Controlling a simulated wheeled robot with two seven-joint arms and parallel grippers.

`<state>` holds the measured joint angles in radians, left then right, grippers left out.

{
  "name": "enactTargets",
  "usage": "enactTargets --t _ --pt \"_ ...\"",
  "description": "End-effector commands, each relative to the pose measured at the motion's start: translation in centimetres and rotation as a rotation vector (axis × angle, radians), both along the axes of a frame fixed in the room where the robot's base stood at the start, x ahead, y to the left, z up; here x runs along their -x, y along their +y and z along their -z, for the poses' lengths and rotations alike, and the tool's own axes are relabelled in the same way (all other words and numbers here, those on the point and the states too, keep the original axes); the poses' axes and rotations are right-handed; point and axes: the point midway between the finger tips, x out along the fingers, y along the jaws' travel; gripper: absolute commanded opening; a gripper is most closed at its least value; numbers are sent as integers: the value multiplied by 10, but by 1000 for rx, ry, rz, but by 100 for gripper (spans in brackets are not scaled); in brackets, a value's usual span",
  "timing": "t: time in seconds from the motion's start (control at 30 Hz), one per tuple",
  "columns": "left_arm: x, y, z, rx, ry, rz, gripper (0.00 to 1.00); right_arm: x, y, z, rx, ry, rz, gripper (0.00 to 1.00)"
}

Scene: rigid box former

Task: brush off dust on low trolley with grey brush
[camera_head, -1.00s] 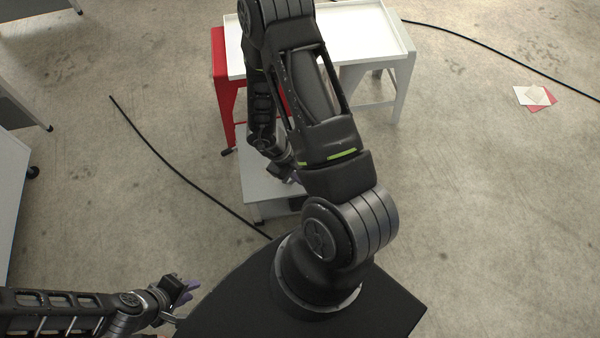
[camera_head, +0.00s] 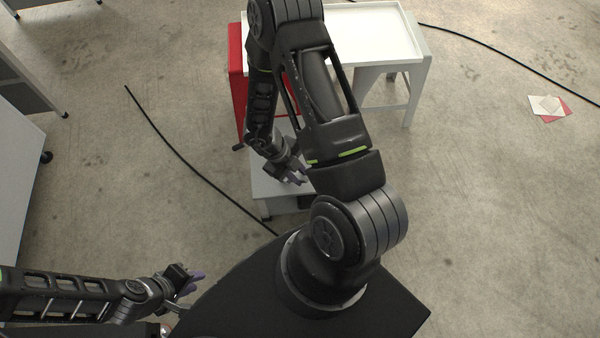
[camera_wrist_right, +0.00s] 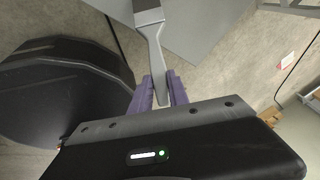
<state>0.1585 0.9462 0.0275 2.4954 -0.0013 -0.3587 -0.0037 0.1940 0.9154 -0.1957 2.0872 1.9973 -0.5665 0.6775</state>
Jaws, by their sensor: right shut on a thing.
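The low trolley (camera_head: 268,188) is a low grey platform beneath my right arm in the head view, partly hidden by it. Its flat grey top (camera_wrist_right: 200,25) fills the upper part of the right wrist view. My right gripper (camera_wrist_right: 161,88), with purple fingers, is shut on the handle of the grey brush (camera_wrist_right: 153,45). The brush head points away from the fingers, over or near the trolley edge; contact is not clear. In the head view this gripper (camera_head: 294,177) is over the trolley top. My left gripper (camera_head: 192,283) is empty at lower left, fingers apart. I cannot make out dust.
A white tray-topped table (camera_head: 375,35) with a red side panel (camera_head: 236,85) stands behind the trolley. A black cable (camera_head: 190,165) lies on the floor at left, another (camera_head: 500,55) at upper right. Papers (camera_head: 549,108) lie at right.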

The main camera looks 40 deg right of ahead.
Motion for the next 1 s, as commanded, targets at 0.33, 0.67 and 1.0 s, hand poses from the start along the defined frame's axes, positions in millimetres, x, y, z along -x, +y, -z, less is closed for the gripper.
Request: enactTargets --t 0.33,0.67,1.0 --pt "0 0 -8 0 0 0 25 -18 23 -2 -2 -1 -2 0" --pt "0 0 -8 0 0 0 25 -20 26 -2 -1 -1 -1 0" --pt "0 0 -10 0 0 0 25 -34 30 -1 0 -3 0 0"
